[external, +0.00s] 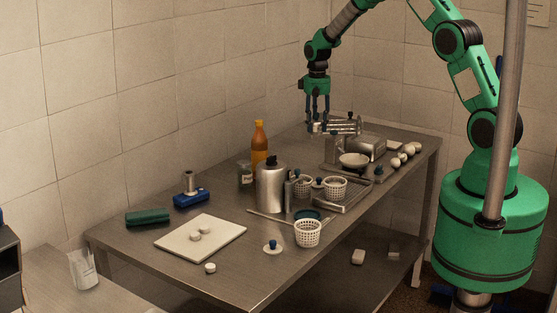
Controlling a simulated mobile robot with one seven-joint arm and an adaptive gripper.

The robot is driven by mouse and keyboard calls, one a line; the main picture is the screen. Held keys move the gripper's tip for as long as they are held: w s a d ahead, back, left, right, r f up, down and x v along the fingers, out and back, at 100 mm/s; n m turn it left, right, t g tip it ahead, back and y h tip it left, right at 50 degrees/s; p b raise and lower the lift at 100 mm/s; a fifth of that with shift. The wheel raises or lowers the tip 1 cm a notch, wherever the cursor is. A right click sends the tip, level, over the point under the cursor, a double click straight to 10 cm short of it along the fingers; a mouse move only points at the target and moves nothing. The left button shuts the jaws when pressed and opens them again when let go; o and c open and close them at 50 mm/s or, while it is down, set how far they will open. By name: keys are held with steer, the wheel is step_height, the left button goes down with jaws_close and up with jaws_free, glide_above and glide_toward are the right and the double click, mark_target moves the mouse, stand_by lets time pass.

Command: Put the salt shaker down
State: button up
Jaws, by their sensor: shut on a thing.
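My gripper (318,120) points straight down over the far part of the metal table (170,262), its blue fingers close together. A silver, cylinder-like thing (344,127) lies sideways at the fingertips and reaches to the right; I take it for the salt shaker in my grip. It is small in this view, and the fingers cover its left end. I cannot tell whether it touches the metal appliance just behind and below it.
A silver appliance (366,146), a white bowl (354,160) and several round pale items (402,157) stand near the gripper. An orange bottle (259,142), a steel canister (271,188) and perforated baskets (307,234) crowd the middle. A white board (200,246) lies at the near left.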

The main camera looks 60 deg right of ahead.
steer(key=shift+w+d+r, duration=0.2)
steer(key=shift+w+d, duration=0.25)
steer(key=shift+d, duration=0.25)
steer(key=w+d+m+p, duration=0.15)
steer(key=w+d, duration=0.25)
steer(key=d, duration=0.5)
steer(key=w+d+m+p, duration=0.1)
steer(key=w+d+p, duration=0.2)
steer(key=d, duration=0.6)
steer(key=f, duration=0.5)
steer(key=shift+w+a+f, duration=0.2)
steer(key=shift+a, duration=0.05)
steer(key=shift+f, duration=2.9)
steer(key=shift+f+p, duration=0.35)
steer(key=shift+f, duration=1.7)
steer(key=shift+f, duration=0.15)
